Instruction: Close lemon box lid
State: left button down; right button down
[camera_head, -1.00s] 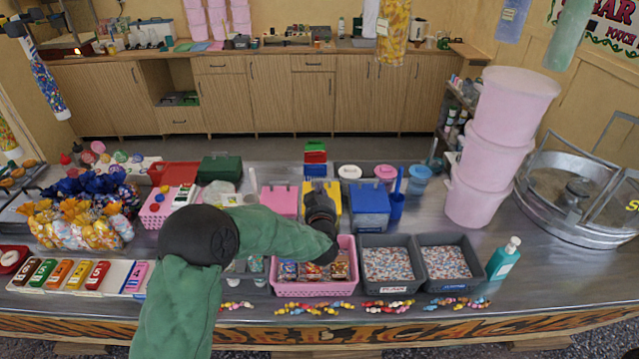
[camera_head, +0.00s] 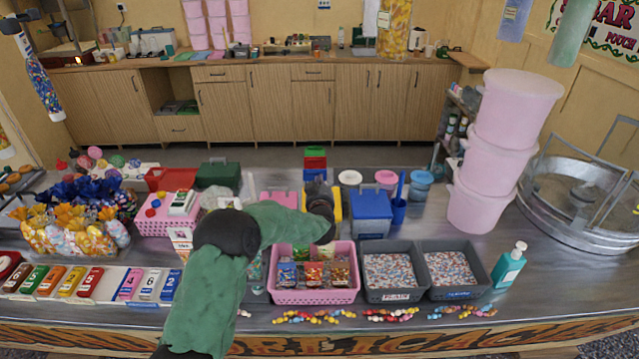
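The yellow lemon box (camera_head: 338,207) stands on the metal counter between a pink box (camera_head: 280,199) and a blue box (camera_head: 371,210). My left arm, in a green sleeve, comes in from the lower left and reaches across. My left gripper (camera_head: 317,184) is dark and sits right over the lemon box. It hides most of the box and its lid, so I cannot tell the lid's position, whether the gripper touches it, or whether the fingers are open or shut. My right gripper is not in view.
A pink basket of packets (camera_head: 316,297) stands in front of the box, with two grey trays of sprinkles (camera_head: 407,293) to its right. Red and green boxes (camera_head: 315,160) stand behind. A blue cup (camera_head: 398,211) is right of the blue box.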

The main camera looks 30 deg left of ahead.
pick_arm(q)
jog(key=shift+a+f, duration=0.1)
jog(key=shift+f, duration=0.45)
jog(key=g+p, duration=0.1)
jog(key=p, duration=0.1)
jog(key=w+p, duration=0.1)
jog(key=p, duration=0.1)
jog(key=shift+w+a+f+g+h, duration=0.15)
jog(key=shift+a+f+g+h, duration=0.15)
jog(key=shift+a+f+g, duration=0.1)
jog(key=shift+w+f+p, duration=0.1)
jog(key=shift+f+p, duration=0.2)
jog(key=shift+p, duration=0.25)
jog(key=shift+f, duration=0.15)
